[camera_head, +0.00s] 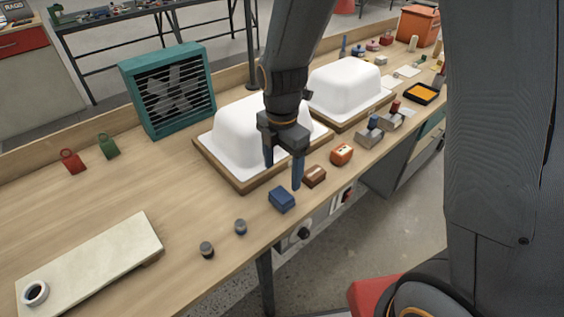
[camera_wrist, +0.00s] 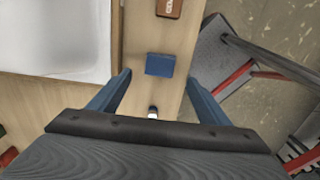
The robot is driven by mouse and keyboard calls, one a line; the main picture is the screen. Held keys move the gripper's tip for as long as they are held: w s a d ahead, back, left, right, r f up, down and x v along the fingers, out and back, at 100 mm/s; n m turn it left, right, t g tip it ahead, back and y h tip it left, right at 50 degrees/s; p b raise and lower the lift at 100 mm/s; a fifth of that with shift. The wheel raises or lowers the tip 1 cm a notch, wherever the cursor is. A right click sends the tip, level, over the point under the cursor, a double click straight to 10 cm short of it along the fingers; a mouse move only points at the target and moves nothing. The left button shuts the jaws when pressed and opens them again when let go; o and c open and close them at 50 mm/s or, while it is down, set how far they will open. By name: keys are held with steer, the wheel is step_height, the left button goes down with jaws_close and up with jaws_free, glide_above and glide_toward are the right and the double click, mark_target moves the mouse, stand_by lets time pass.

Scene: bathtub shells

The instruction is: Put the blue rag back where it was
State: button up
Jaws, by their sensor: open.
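The blue rag (camera_head: 282,199), a small folded dark blue block, lies on the workbench near its front edge. My gripper (camera_head: 283,174) is open and empty, pointing down just above and behind the rag. In the wrist view the blue rag (camera_wrist: 160,64) lies on the wood ahead of my fingers, roughly centred between them. The gap between fingertips and rag is hard to judge.
A brown block (camera_head: 314,176) and an orange block (camera_head: 341,154) lie right of the rag. Two small grey knobs (camera_head: 240,227) stand left of it. A white tub shell (camera_head: 245,135) on a wooden board is behind my gripper.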

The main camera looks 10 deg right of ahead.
steer(key=s+d+r+m, duration=0.2)
steer(key=d+m, duration=0.4)
steer(key=m, duration=0.6)
steer(key=s+d+r+m+t, duration=0.1)
steer(key=s+d+r+m, duration=0.2)
steer(key=m, duration=0.9)
steer(key=shift+s+d+r+m, duration=0.15)
steer(key=shift+s+d+m, duration=0.25)
steer(key=shift+s+d, duration=1.15)
steer(key=shift+w+d, duration=0.25)
